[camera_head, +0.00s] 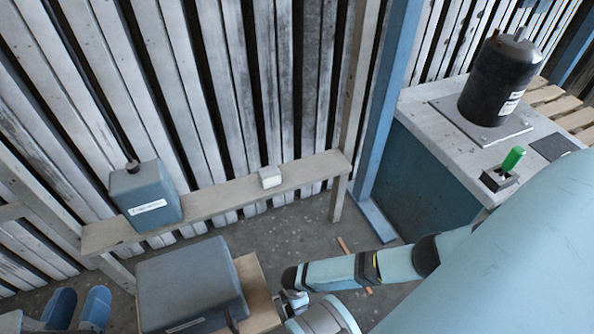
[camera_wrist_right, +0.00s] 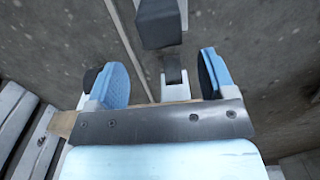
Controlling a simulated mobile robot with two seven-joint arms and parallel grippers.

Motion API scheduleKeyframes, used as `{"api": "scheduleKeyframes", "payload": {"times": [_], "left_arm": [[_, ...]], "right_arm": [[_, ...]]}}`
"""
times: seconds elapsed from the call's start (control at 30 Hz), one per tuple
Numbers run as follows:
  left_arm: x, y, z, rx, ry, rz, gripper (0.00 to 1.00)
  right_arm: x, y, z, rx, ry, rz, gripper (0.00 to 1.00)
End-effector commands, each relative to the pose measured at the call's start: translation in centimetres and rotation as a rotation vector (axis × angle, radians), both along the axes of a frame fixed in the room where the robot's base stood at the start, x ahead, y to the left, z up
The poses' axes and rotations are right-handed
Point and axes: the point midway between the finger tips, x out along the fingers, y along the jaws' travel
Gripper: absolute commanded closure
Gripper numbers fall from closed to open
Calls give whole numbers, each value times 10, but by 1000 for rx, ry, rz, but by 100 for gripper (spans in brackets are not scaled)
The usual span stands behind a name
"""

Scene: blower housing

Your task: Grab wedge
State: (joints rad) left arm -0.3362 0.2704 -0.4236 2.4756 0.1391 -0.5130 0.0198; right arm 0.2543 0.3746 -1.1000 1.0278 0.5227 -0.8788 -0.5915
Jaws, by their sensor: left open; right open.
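No part is clearly wedge-shaped. My right gripper (camera_wrist_right: 164,80) is open in the right wrist view, with blue pads on both sides. A dark block (camera_wrist_right: 160,22) and a small white-and-dark piece (camera_wrist_right: 173,78) show between or beyond its fingers, not gripped.
A large grey box (camera_head: 188,285) rests on a wooden stand (camera_head: 258,290). A blue-grey box (camera_head: 147,195) stands on the shelf (camera_head: 222,198). A bench (camera_head: 425,115) at right carries a black cylinder (camera_head: 498,80) and a green-handled switch (camera_head: 513,158). Slatted walls close the back.

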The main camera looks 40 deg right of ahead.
Motion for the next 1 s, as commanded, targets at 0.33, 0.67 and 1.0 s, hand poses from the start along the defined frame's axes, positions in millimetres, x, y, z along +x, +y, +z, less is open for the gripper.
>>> {"api": "scheduleKeyframes", "payload": {"times": [0.33,0.67,1.0], "left_arm": [[15,10,2,116,-204,11,57],[15,10,5,122,-216,12,57],[15,10,5,121,-215,12,57]], "right_arm": [[-4,-1,-47,0,1,0,23],[-4,-1,-47,0,1,0,37],[-4,-1,-47,0,0,0,97]]}}
